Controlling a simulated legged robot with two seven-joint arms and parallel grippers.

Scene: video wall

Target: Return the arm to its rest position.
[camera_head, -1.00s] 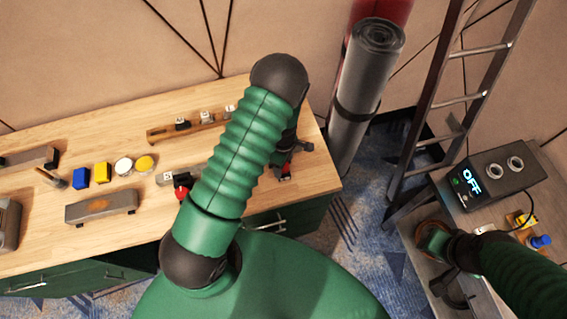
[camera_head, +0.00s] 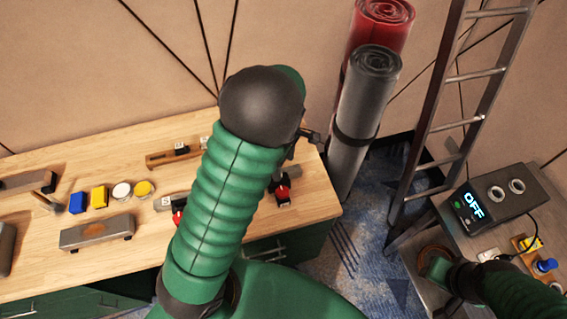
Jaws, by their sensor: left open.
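My left arm, green and ribbed, rises in the middle of the head view and bends over at a dark elbow. Its gripper (camera_head: 311,136) shows only in part behind the elbow, above the right end of the wooden workbench (camera_head: 318,203). It is open and apart from the red-and-black device (camera_head: 283,194) on the bench. My right arm comes in at the lower right over the grey side table. Its end (camera_head: 438,268) is mostly hidden, and its jaws cannot be made out.
Blue (camera_head: 77,203) and yellow (camera_head: 99,197) blocks, round buttons and a grey box (camera_head: 97,232) lie on the bench. Grey (camera_head: 366,110) and red rolls and a ladder (camera_head: 432,125) stand behind. A black box reading OFF (camera_head: 492,200) sits on the side table.

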